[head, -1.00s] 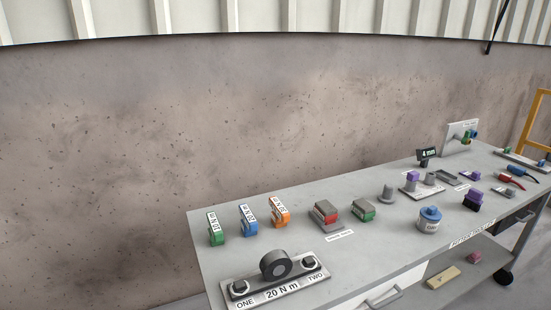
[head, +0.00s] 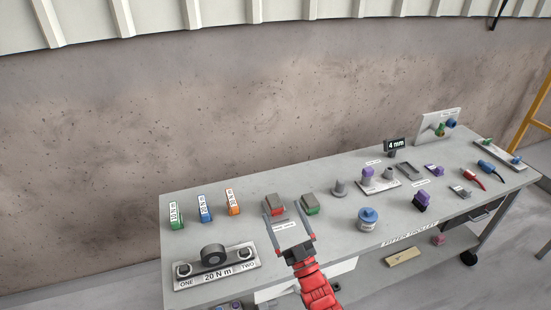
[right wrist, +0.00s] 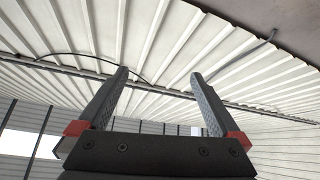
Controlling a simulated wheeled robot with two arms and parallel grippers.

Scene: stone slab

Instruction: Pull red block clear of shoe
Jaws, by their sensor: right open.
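The red block (head: 279,212) sits on the grey trolley top, left of the green block. A grey piece (head: 273,200), which looks like the shoe, covers its upper part. The two are together, and how deep the block sits cannot be told. My right gripper (head: 286,220) is in front of the red block, its open fingers reaching up towards it in the picture. Whether it touches the block is unclear. In the right wrist view the open gripper (right wrist: 158,82) has nothing between its fingers. My left gripper is not in view.
A green block (head: 312,210) with a grey cover stands close on the right. Green, blue and orange labelled pieces (head: 205,210) stand left. A 20 N m plate (head: 243,267) lies front left. A blue-topped pot (head: 367,219) and several small parts are further right.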

